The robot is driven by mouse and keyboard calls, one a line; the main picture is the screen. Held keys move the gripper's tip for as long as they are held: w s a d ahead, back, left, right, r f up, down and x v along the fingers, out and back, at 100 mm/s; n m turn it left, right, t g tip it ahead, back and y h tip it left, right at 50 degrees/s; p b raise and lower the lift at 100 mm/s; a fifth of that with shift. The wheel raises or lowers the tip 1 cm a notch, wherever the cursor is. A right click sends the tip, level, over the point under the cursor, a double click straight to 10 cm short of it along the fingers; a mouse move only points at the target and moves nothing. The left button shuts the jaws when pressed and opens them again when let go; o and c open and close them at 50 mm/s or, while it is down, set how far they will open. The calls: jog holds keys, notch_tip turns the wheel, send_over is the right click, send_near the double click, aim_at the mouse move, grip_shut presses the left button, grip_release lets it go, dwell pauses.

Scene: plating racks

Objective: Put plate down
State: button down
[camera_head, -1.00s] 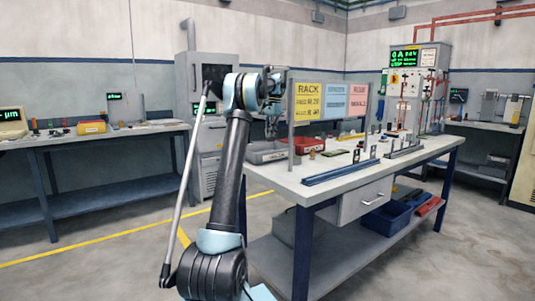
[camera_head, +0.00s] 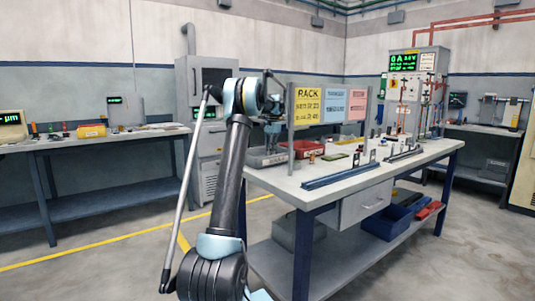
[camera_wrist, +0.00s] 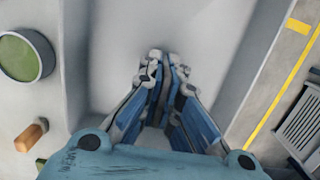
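My gripper (camera_wrist: 165,68) points down over the pale grey floor of the grey bin (camera_wrist: 240,75). Its fingertips are close together, and I see no plate between them. In the head view, my gripper (camera_head: 271,145) is low at the same bin (camera_head: 262,161), on the table's left end, partly behind the sign post. Small dark upright plates (camera_head: 372,155) stand by the rails in the middle of the table. Whether a thin plate is hidden between or below the fingers cannot be seen.
A red bin (camera_head: 308,150) stands behind the sign board (camera_head: 310,107). A round green-topped item (camera_wrist: 20,55) and a brown peg (camera_wrist: 31,135) are left of the bin in the wrist view. A blue rail (camera_head: 340,177) lies along the table's front edge.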

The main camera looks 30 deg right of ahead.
jog(key=c, duration=1.8)
grip_release()
jog(key=shift+r, duration=0.1)
